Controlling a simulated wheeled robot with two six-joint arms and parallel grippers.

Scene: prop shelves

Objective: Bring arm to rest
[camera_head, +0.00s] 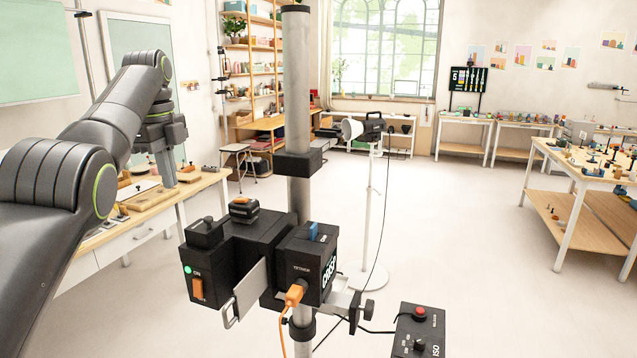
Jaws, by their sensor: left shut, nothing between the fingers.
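My left arm comes in large from the left, bends at a dark elbow with a green ring, and turns down to its wrist. My left gripper (168,172) points down at the far left, over or in front of the wooden-topped workbench (208,181). Its fingers look closed together with nothing between them. I cannot tell whether the tips are above the bench top or in front of it. My right gripper is not in view.
A grey pole (298,100) with clamped black boxes (250,255) stands close in the middle, an orange cable (284,325) plugged in. A black control box (418,330) is at bottom right. A white lamp stand (368,215) and a cluttered table (560,158) stand beyond. Open floor lies between.

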